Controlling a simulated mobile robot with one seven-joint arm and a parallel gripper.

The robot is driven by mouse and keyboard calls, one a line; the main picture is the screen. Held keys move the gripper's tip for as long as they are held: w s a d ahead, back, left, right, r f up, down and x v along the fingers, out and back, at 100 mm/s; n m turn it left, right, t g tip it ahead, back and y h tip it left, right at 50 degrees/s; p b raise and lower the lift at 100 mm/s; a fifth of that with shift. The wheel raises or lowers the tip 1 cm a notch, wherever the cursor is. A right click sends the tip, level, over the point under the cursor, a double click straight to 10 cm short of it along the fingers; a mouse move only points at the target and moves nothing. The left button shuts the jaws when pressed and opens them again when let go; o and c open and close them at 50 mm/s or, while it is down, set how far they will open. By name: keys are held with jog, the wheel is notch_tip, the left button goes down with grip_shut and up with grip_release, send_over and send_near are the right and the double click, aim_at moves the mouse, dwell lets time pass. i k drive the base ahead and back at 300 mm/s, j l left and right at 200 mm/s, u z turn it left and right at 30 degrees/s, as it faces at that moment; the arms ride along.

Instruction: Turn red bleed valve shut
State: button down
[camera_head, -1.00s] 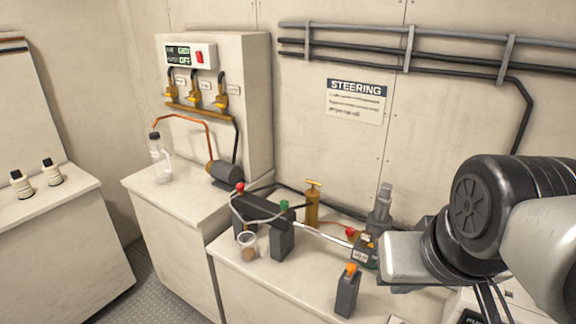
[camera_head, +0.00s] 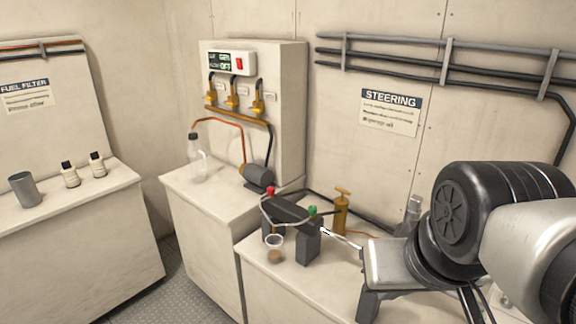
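A red knob (camera_head: 270,190) stands on the left end of a dark horizontal cylinder (camera_head: 287,209) on the low bench. A green knob (camera_head: 312,211) stands on the cylinder's right end. Thin hoses run at the cylinder, and a rod runs from its right end behind my arm. My gripper (camera_head: 372,304) is at the lower right, apart from both knobs. Its dark finger part points down, and I cannot tell whether it is open or shut. My arm covers the right part of the bench, where another small red part showed earlier.
A clear cup (camera_head: 274,250) stands before the cylinder, and a brass pump (camera_head: 341,212) behind it. A clear bottle (camera_head: 197,160) and dark motor (camera_head: 259,178) are on the taller bench (camera_head: 205,210). A grey cup (camera_head: 26,190) stands on the left cabinet. Floor shows between benches.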

aim_at(271, 190)
jog(key=i+j+z, duration=0.15)
jog(key=j+z, duration=0.15)
jog(key=z, duration=0.2)
jog(key=i+j+z, duration=0.1)
jog(key=j+z, duration=0.5)
jog(key=j, duration=0.4)
jog(key=i+j+z, duration=0.1)
jog(key=j, duration=0.4)
jog(key=i+j, duration=0.1)
jog(key=j, duration=0.95)
jog(key=l, duration=0.1)
